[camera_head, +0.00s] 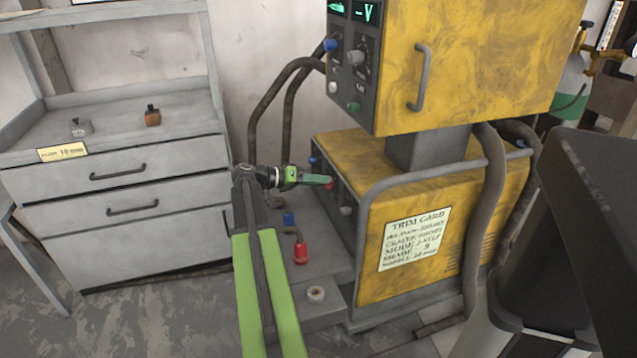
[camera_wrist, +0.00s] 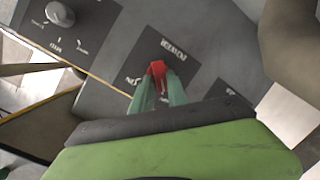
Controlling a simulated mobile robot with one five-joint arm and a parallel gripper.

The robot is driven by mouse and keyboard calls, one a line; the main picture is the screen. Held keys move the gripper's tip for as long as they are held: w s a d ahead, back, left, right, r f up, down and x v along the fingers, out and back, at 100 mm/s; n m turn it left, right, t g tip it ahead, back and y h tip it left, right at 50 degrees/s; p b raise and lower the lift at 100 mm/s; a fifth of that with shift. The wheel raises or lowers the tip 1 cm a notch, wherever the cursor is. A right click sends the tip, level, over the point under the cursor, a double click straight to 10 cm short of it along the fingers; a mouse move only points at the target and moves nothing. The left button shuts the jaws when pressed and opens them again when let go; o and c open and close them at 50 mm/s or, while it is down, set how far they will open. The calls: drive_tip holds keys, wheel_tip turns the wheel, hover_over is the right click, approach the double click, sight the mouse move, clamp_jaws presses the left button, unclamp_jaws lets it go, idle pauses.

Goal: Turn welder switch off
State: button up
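The yellow welder (camera_head: 480,215) stands right of centre in the head view, with a dark front panel on its left side. A red switch (camera_wrist: 157,70) sits on a dark plate of that panel in the wrist view, with small lettering around it that I cannot read surely. It also shows as a red spot in the head view (camera_head: 329,184). My gripper (camera_head: 322,180) reaches the panel from the left. In the wrist view its two green fingers (camera_wrist: 158,78) close in on both sides of the red switch and appear to touch it.
A grey knob (camera_wrist: 60,14) is on the same panel. A yellow upper unit (camera_head: 480,60) with a handle stands above the welder. Thick hoses (camera_head: 490,190) hang at the right. A red fitting (camera_head: 300,252) is on the low platform below my gripper. A grey drawer cabinet (camera_head: 115,190) stands left.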

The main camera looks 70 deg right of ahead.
drive_tip(key=o, duration=0.4)
drive_tip(key=p+v, duration=0.4)
drive_tip(key=v, duration=1.3)
drive_tip(key=shift+w+a+r+p, duration=0.1)
drive_tip(key=shift+w+p, duration=0.1)
drive_tip(key=shift+p, duration=0.15)
